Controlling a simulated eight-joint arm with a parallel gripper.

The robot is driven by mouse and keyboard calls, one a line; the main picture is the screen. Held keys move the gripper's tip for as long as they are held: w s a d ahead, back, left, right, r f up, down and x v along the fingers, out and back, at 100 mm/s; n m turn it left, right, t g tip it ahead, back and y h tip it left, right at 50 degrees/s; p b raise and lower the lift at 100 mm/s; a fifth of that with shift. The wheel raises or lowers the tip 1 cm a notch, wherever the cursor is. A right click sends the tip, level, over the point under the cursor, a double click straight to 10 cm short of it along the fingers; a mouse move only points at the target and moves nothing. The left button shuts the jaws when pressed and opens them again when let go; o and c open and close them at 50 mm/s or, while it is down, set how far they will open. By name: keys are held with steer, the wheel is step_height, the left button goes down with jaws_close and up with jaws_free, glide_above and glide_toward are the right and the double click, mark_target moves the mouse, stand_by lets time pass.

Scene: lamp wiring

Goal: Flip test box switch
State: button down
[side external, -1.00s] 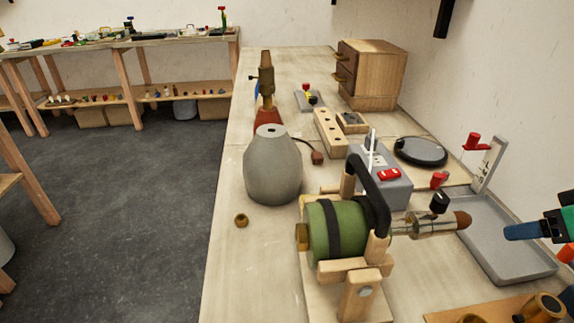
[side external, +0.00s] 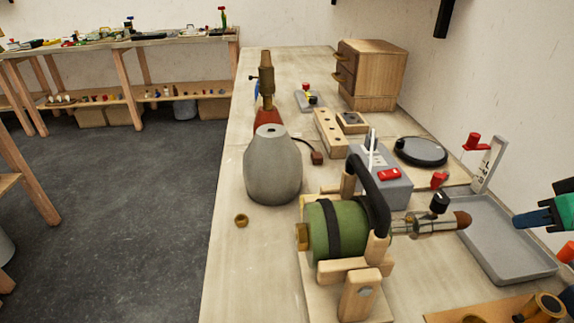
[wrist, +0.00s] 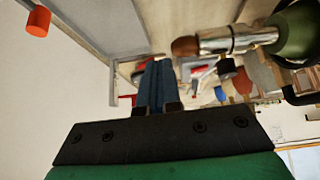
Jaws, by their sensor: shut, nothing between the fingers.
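The test box (side external: 397,190) is a grey box in the middle of the bench in the side external view. A red switch (side external: 389,174) and a white socket plate sit on its top. My gripper (side external: 516,221) is at the right edge of that view, over the grey tray and well apart from the box. Its blue fingers also show in the wrist view (wrist: 158,82), pressed together with nothing between them. In the wrist view the box is too small and partly hidden to make out clearly.
A green cylinder tool with a metal nozzle (side external: 340,230) stands on a wooden cradle in front of the box. A grey lamp base (side external: 272,170) and a black disc (side external: 421,151) stand nearby.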

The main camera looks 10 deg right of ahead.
steer(key=w+a+r+t, duration=0.1)
steer(key=w+a+r, duration=0.1)
steer(key=w+a, duration=0.2)
steer(key=w+a+r+n+h, duration=0.1)
steer(key=w+a+r, duration=0.2)
steer(key=w, duration=0.8)
steer(key=shift+a+t+h, duration=0.3)
steer(key=shift+a+t, duration=0.1)
steer(key=shift+a, duration=0.35)
glide_above(399, 173)
steer(key=f, duration=0.7)
steer(key=shift+a, duration=0.4)
steer(key=shift+d+f, duration=0.25)
steer(key=shift+f, duration=1)
steer(key=shift+d+f, duration=0.15)
steer(key=shift+f, duration=0.55)
